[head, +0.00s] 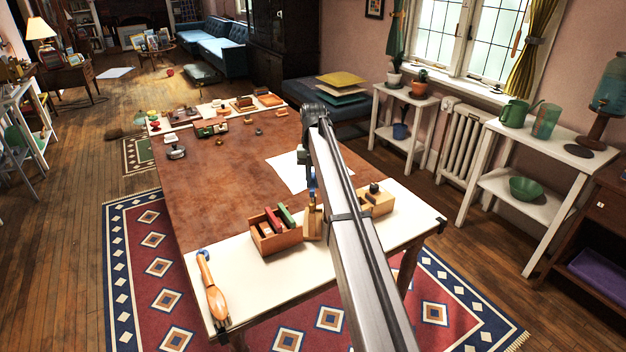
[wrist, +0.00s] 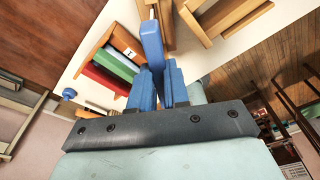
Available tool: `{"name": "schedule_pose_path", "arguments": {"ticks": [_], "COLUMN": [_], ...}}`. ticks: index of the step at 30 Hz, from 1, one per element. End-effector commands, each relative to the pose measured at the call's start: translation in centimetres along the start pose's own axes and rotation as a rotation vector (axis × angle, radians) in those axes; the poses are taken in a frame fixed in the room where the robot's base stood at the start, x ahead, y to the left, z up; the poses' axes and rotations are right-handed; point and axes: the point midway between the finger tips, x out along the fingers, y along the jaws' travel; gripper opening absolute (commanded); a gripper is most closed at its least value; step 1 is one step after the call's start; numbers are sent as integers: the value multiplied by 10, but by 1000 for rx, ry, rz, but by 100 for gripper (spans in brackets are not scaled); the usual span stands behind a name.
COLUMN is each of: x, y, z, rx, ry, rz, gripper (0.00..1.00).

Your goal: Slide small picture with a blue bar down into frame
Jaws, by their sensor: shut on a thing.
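My gripper (wrist: 160,76) has blue fingers and is shut on the blue bar (wrist: 152,42) of the small picture, seen nearly edge-on in the wrist view. A narrow pale part of the picture shows beyond the bar. In the head view my gripper (head: 312,172) is partly hidden by my arm, with a blue piece below it. A narrow upright wooden piece (head: 312,224), which looks like the frame, stands just under it on the white table end. I cannot tell whether the picture is inside the frame's slot.
A wooden box (head: 277,240) with red and green pieces stands just left of the frame. Another wooden block (head: 378,203) stands right, behind my arm. A wooden-handled tool (head: 213,287) lies at the table's front left corner. The brown tabletop (head: 220,185) is mostly clear.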

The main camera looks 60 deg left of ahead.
Motion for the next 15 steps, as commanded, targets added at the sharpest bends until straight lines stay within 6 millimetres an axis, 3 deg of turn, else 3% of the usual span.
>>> {"name": "schedule_pose_path", "arguments": {"ticks": [15], "x": [11], "y": [0], "z": [2], "rx": [0], "ry": [1], "rz": [0], "gripper": [0]}}
